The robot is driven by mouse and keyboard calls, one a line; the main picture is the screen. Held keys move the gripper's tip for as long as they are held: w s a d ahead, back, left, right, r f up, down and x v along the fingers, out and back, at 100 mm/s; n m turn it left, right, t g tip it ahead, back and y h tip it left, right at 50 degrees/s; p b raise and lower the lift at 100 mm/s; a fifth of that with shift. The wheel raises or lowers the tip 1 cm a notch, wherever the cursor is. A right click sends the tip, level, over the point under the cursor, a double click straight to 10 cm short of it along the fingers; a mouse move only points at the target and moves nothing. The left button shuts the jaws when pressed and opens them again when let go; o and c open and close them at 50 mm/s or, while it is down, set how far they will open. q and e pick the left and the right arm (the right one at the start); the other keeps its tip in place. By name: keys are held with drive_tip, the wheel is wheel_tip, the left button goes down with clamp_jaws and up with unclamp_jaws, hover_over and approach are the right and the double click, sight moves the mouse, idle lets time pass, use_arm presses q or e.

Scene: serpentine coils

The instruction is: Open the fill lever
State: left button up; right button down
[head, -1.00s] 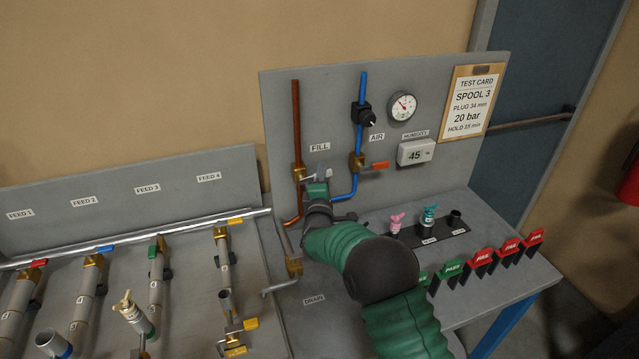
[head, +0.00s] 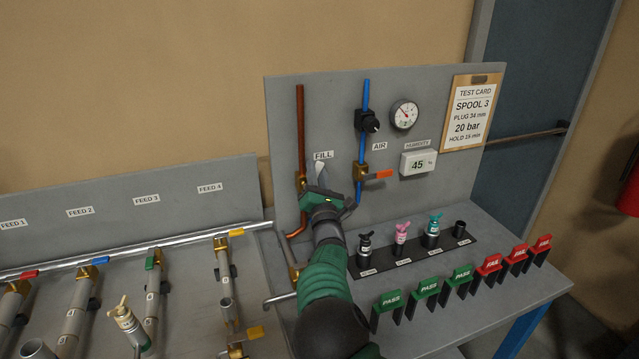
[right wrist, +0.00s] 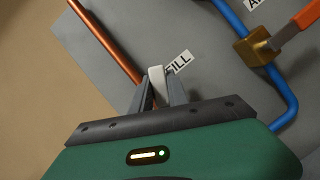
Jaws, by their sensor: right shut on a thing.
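The fill lever is a pale grey-white handle (right wrist: 157,84) just below the FILL label. In the right wrist view it stands between the two dark fingers of my right gripper (right wrist: 158,94), which are shut on it. In the head view my right gripper (head: 320,180) is at the panel, beside the brass fill valve (head: 300,182) on the copper pipe (head: 300,125). The gripper partly hides the lever and valve there, so the lever's exact angle is hard to tell. My left gripper is not in view.
The blue air pipe (head: 364,145) with its orange lever (head: 378,175) is close to the right. Plugs stand on a black strip (head: 400,262), with green PASS and red FAIL tags (head: 490,264) in front. Feed pipes (head: 78,312) lie at left.

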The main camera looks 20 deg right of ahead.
drive_tip(key=n+y+b, duration=0.1)
drive_tip(key=n+b, duration=0.1)
drive_tip(key=a+n+y+b, duration=0.1)
drive_tip(key=n, duration=0.1)
drive_tip(key=shift+a+r+n+t+b, duration=0.1)
drive_tip(key=shift+a+n+t+b, duration=0.1)
drive_tip(key=shift+n+t+b, duration=0.15)
drive_tip(key=n+y+b, duration=0.1)
drive_tip(key=a+n+b, duration=0.1)
drive_tip(key=n, duration=0.1)
drive_tip(key=shift+a+r+y, duration=0.1)
drive_tip(key=shift+r+y, duration=0.1)
drive_tip(key=shift+y, duration=0.2)
drive_tip(key=shift+r+n, duration=0.15)
drive_tip(key=shift+n, duration=0.2)
drive_tip(key=c, duration=1.4)
unclamp_jaws()
drive_tip(key=shift+a, duration=0.1)
drive_tip(key=shift+o, duration=0.6)
drive_tip(key=shift+b, duration=0.3)
